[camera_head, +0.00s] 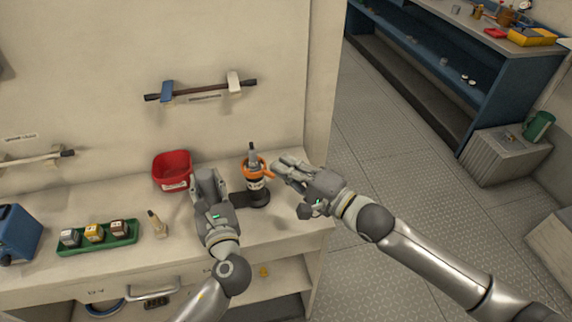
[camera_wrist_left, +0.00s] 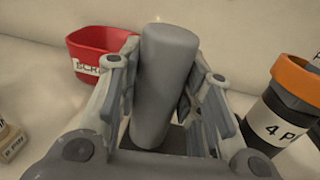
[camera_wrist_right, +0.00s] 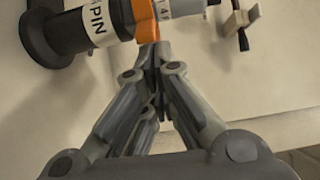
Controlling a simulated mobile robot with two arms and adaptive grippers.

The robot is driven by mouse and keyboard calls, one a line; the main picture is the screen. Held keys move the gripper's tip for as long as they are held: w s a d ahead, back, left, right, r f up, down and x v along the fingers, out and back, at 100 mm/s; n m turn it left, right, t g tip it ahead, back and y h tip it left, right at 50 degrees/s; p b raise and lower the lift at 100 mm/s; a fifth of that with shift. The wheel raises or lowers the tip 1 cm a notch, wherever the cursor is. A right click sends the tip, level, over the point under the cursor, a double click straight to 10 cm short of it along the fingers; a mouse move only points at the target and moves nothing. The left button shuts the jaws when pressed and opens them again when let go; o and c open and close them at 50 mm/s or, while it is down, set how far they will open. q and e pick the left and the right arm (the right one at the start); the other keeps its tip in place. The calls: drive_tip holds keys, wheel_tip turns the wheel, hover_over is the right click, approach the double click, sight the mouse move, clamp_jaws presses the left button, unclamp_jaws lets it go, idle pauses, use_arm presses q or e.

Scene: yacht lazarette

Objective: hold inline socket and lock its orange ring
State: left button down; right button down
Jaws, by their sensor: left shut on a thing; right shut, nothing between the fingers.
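The inline socket (camera_head: 256,183) stands upright on a dark foot, with a black body and pale label. Its orange ring (camera_head: 254,166) sits below a grey upper part; a lug points right. In the left wrist view the orange ring (camera_wrist_left: 295,78) is at the right, apart from my fingers. My right gripper (camera_head: 280,166) is shut and empty, tips at the ring's lug. In the right wrist view the tips seem to touch the orange ring (camera_wrist_right: 147,20).
A red bin (camera_head: 172,171) stands behind my left gripper. A green tray (camera_head: 97,237) with several small blocks and a small beige item (camera_head: 157,223) are at the left. A wall rail (camera_head: 200,91) hangs behind. The bench's right edge is close to the socket.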

drive_tip(key=w+d, duration=0.3)
drive_tip(key=s+a+v, duration=0.1)
drive_tip(key=v, duration=0.8)
drive_tip(key=shift+s+a, duration=0.2)
drive_tip(key=shift+s, duration=0.2)
drive_tip(key=shift+r, duration=0.1)
use_arm(q)
drive_tip(key=c, duration=0.9)
unclamp_jaws()
